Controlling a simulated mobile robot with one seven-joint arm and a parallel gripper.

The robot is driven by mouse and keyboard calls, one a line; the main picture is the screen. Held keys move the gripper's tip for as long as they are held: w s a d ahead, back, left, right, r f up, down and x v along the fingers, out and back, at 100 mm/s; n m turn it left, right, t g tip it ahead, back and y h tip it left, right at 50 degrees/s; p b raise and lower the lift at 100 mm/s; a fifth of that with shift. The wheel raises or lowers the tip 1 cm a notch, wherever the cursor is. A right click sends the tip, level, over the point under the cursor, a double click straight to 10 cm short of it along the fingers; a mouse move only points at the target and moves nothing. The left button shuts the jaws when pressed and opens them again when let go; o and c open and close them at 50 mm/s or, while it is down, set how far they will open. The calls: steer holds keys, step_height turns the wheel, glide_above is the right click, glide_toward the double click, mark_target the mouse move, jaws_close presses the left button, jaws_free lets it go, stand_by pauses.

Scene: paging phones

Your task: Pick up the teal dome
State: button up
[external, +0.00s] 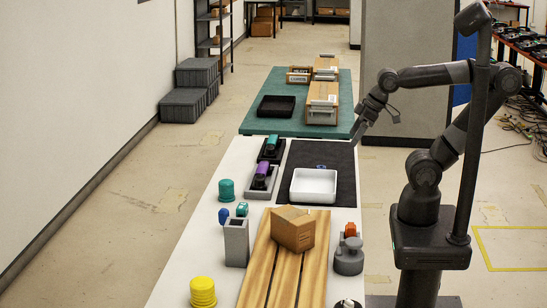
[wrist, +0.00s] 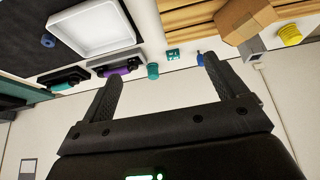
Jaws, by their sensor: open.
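The teal dome (external: 226,190) stands upright on the left edge of the white table in the external view. In the wrist view the teal dome (wrist: 152,71) shows small and distant, between my two fingers. My gripper (external: 376,119) is raised at the right side of the tables, well apart from the dome. In the wrist view my gripper (wrist: 162,68) is open with nothing between its fingers.
A grey holder with a purple phone (external: 261,177), a white tray (external: 313,186), a grey box (external: 236,242), a cardboard box (external: 293,229) and a yellow dome (external: 202,292) share the table. A small teal piece (external: 242,209) and a blue one (external: 223,215) are near the dome.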

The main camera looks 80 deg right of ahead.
steer(key=shift+c, duration=1.4)
steer(key=m+h, duration=0.1)
steer(key=m, duration=0.1)
glide_above(227, 181)
steer(key=s, duration=0.4)
step_height(227, 181, down, 17)
steer(key=x, duration=0.6)
steer(key=shift+w+a+f, duration=0.15)
steer(key=shift+a, duration=0.1)
steer(key=shift+x, duration=2.55)
